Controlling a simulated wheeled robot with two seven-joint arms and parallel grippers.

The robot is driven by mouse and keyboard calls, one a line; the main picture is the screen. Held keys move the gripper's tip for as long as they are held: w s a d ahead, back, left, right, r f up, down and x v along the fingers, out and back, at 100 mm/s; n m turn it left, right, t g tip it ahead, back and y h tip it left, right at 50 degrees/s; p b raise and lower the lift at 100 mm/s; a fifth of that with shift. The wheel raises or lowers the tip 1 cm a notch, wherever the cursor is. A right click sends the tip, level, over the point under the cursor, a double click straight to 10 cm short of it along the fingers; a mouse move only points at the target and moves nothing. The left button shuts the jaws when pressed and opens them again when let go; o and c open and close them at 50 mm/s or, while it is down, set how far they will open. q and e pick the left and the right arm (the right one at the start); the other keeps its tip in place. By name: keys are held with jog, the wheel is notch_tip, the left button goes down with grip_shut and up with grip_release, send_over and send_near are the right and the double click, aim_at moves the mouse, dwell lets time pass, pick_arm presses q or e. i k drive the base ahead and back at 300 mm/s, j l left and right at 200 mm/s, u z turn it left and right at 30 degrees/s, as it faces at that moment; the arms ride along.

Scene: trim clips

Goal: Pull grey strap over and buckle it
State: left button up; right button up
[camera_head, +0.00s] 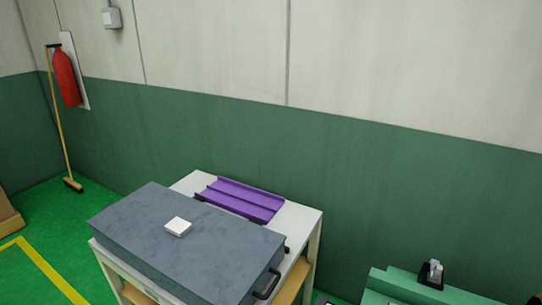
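I cannot make out a grey strap or a buckle in this view. A large grey slab-like box (189,243) with a dark handle (266,285) at its right end lies on the white table (296,218). A small white block (178,227) sits on top of the box. A purple ridged piece (241,199) lies behind the box on the table, with small dark parts at its ends, too small to identify. Neither of my grippers is in view.
A green stepped surface (400,285) with a small black-and-white item (432,272) stands at the lower right. A broom (62,140) and a red extinguisher (67,77) are at the left wall. Green floor is open at the left.

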aim_at(435, 276)
jog(key=z, duration=1.45)
jog(key=k+l, duration=0.15)
jog(key=l, duration=0.2)
